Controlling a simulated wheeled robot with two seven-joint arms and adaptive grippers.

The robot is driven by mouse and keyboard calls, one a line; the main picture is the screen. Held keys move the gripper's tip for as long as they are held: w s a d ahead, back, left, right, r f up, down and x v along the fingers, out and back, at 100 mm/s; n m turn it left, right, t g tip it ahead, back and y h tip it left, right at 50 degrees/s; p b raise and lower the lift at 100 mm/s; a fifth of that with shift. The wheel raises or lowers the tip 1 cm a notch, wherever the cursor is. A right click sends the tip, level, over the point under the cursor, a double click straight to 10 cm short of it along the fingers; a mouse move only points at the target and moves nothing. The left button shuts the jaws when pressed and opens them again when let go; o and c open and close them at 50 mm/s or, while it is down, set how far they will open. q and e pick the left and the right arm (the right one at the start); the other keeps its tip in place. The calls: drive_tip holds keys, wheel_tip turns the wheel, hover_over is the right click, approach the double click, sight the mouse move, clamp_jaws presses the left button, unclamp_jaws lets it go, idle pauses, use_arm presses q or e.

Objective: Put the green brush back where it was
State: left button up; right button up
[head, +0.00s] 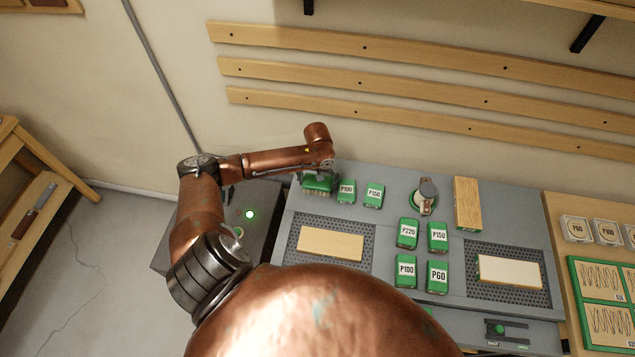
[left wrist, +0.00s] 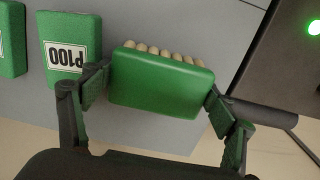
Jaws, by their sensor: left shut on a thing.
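The green brush (head: 317,184) is at the back left of the grey bench top (head: 290,215), under the end of my left arm. In the left wrist view the brush (left wrist: 162,80) shows its green back and a row of pale bristles along one edge. My left gripper (left wrist: 158,92) is shut on it, one finger at each end. I cannot tell whether the brush touches the bench top. My right gripper is in neither view.
A green P100 block (head: 346,191) stands close right of the brush, then a P150 block (head: 374,194). Several labelled green blocks, a sander (head: 425,195) and a wooden block (head: 467,203) stand further right. A dark box with a green light (head: 249,214) is at the left.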

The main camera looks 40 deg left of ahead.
use_arm(q)
drive_tip(key=o, duration=1)
drive_tip(key=shift+f, duration=0.1)
wheel_tip(320, 180, up, 12)
drive_tip(key=shift+r, duration=0.15)
